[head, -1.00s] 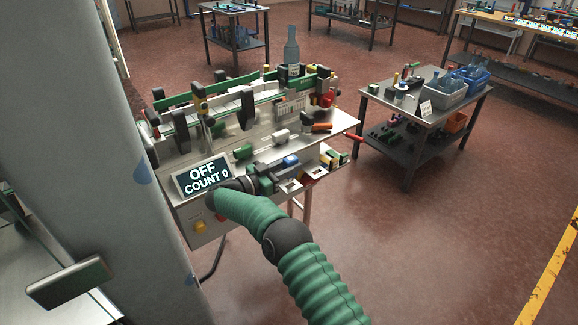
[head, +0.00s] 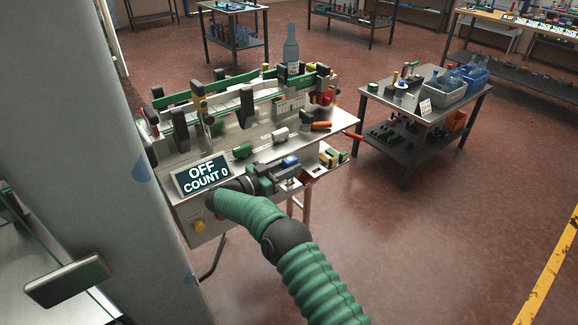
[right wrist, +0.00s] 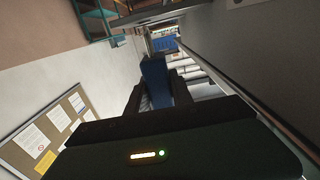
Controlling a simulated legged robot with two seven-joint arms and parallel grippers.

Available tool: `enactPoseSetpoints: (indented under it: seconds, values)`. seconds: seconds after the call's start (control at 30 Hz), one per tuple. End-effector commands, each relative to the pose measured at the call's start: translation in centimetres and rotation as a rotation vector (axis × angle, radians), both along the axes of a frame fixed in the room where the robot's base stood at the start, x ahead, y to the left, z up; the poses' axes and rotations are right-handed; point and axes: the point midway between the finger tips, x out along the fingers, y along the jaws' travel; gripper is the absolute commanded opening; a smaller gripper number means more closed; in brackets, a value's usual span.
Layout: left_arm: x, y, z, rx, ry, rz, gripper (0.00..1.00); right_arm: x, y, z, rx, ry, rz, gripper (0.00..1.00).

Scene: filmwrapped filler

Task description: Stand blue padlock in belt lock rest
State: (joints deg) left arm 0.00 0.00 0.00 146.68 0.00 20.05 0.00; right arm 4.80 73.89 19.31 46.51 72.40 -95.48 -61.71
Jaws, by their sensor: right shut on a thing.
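My right gripper (head: 284,168) comes in over the front edge of the belt machine and is shut on the blue padlock (head: 291,161). In the right wrist view the padlock (right wrist: 155,78) shows as a dark blue block between the two dark fingers. The gripper and arm hide part of the machine's front edge. I cannot pick out the belt lock rest for certain; small fittings sit around and beyond the gripper. My left gripper is not in view.
The belt machine (head: 228,150) carries an "OFF COUNT 0" display (head: 203,176). An orange-handled part (head: 320,126) and yellow and green pieces (head: 331,156) lie near its right end. A bottle (head: 291,50) stands behind. A grey pillar (head: 95,150) blocks the left. Red floor is open at right.

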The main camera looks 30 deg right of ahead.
Motion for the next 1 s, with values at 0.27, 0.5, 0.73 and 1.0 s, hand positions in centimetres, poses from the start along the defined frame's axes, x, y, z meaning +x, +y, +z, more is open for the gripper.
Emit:
enactPoseSetpoints:
  seconds: [0.27, 0.5, 0.73, 1.0]
  values:
    - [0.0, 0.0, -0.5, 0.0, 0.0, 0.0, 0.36, 0.0, 0.0, -0.7, -0.001, -0.001, 0.0, 0.0]
    - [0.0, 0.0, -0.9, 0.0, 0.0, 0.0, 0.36, 0.0, 0.0, -1.3, -0.001, -0.001, 0.0, 0.0]
    - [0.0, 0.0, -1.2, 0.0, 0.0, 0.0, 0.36, 0.0, 0.0, -1.9, -0.001, -0.001, 0.0, 0.0]
    - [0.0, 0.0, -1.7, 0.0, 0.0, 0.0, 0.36, 0.0, 0.0, -2.6, -0.001, -0.001, 0.0, 0.0]
